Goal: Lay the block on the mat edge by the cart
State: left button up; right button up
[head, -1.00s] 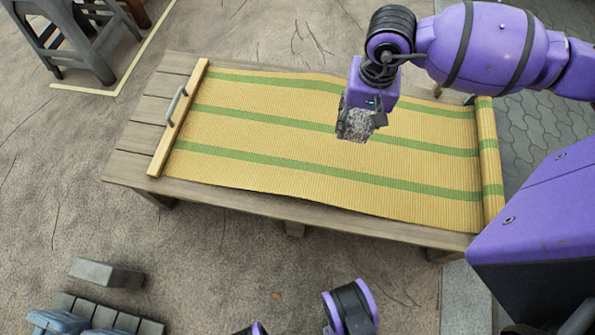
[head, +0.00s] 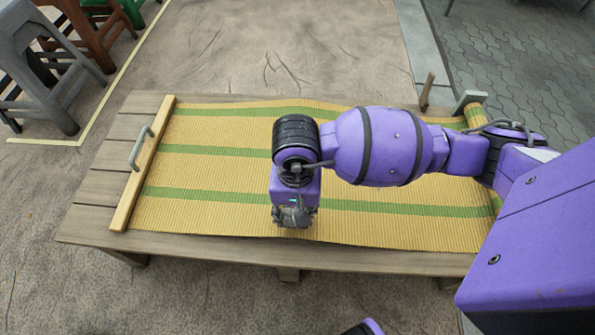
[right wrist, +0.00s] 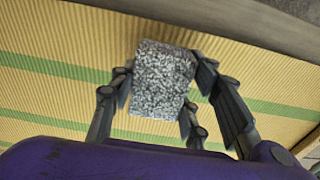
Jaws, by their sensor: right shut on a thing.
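The block is a grey speckled stone piece, clear in the right wrist view (right wrist: 162,82). My right gripper (head: 291,218) is shut on it, with fingers on both sides. In the head view the gripper and block appear over the near part of the yellow woven mat (head: 215,172), left of its middle, close to the near long edge. The gripper hides most of the block there. Whether the block touches the mat cannot be told. The mat has green stripes and lies on a low wooden table. I cannot make out a cart. My left gripper is not in view.
A wooden bar (head: 140,175) with a grey handle crosses the mat's left end. The rolled mat end and a grey clamp (head: 468,100) are at the right. Bare table planks (head: 95,190) lie left. Stools (head: 45,60) stand at the upper left.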

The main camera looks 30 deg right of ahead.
jog(key=shift+a+f, duration=0.4)
jog(key=f+b, duration=0.2)
jog(key=f, duration=0.1)
jog(key=shift+s+a+f, duration=0.1)
jog(key=shift+a+f, duration=0.05)
jog(key=shift+a, duration=0.2)
jog(key=shift+f+b, duration=0.4)
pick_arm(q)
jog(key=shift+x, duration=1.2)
pick_arm(e)
jog(key=shift+r, duration=0.15)
jog(key=o, duration=1.5)
jog(key=shift+f, duration=0.2)
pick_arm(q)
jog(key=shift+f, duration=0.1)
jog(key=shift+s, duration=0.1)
